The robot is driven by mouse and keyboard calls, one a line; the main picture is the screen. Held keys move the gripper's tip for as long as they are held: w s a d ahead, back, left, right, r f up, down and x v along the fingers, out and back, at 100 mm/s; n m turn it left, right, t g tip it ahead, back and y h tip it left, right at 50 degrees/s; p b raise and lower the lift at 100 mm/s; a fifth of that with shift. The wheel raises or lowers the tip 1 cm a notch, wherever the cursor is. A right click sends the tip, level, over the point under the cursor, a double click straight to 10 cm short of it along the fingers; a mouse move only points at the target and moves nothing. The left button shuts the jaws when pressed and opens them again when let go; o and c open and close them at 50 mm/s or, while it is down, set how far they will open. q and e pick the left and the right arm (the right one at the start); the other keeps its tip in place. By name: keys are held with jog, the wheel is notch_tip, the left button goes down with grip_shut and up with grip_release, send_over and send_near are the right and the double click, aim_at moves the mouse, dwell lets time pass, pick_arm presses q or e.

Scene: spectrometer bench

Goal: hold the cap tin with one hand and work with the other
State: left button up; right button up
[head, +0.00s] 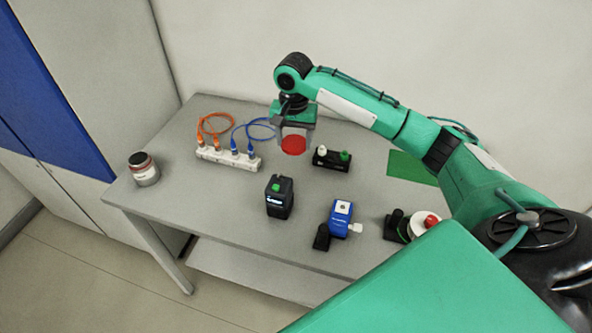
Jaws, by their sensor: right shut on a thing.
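A small round tin (145,170) with a pale label and a dark top with a reddish rim stands near the left edge of the table; I take it to be the cap tin. My right gripper (294,140) points down above the back middle of the table. It is shut on a red round piece (293,146), which looks like a cap and shows between the fingers. The gripper is well to the right of the tin and apart from it. My left gripper is not in view.
On the grey table (215,215) are a white socket strip (228,158) with orange and blue cables, a black device (279,197), a blue device (341,219), a black-and-white block (332,158), a green mat (412,168) and a red-topped item (431,222). The front left is clear.

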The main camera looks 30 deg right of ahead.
aim_at(295, 185)
notch_tip(295, 185, down, 16)
jog(key=p, duration=0.3)
jog(key=shift+f, duration=0.1)
jog(key=o, duration=1.1)
jog(key=shift+f, duration=0.1)
